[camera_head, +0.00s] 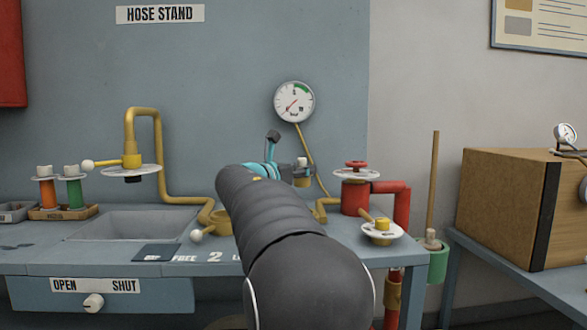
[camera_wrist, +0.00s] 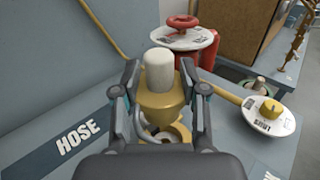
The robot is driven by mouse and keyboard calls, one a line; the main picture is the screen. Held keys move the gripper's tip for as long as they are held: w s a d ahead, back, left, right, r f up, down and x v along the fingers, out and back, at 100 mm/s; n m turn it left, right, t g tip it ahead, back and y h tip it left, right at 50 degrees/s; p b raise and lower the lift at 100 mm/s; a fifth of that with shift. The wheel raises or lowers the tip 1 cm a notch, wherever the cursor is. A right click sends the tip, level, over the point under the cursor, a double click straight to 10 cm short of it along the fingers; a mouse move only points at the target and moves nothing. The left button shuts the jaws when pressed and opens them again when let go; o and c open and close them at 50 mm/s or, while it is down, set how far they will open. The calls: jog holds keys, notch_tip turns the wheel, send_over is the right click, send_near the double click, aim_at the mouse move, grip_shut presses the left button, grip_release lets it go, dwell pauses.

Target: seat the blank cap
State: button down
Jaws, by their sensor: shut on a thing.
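The piece in my gripper (camera_wrist: 160,88), which I take for the blank cap (camera_wrist: 159,74), has a rounded white top and a yellow body that narrows downward. My gripper's two fingers stand on either side of it, and it looks upright. A yellow ring-shaped port (camera_wrist: 181,133) lies below it in the wrist view. I cannot tell whether the cap touches the port, as my gripper hides part of both. In the head view my arm covers much of this spot, and the cap (camera_head: 302,168) shows small beside the teal gripper parts.
A red valve (camera_head: 355,190) with a white disc stands right of the gripper. A yellow lever on a white disc (camera_head: 397,232) is in front of it. A yellow bent pipe (camera_head: 158,150), a sink recess (camera_head: 130,225) and coloured cylinders (camera_head: 73,190) are at left. A gauge (camera_head: 294,102) hangs behind.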

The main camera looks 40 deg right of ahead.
jog(key=shift+s+d, duration=0.1)
jog(key=shift+d, duration=0.05)
jog(key=shift+r, duration=0.1)
jog(key=shift+s+f+b, duration=0.1)
jog(key=shift+f+b, duration=1.8)
jog(key=shift+f, duration=1.05)
jog(key=shift+p, duration=0.5)
jog(key=shift+f+b, duration=0.9)
jog(key=shift+f, duration=0.6)
jog(key=c, duration=0.5)
grip_release()
jog(key=shift+c, duration=0.2)
jog(key=shift+a, duration=0.2)
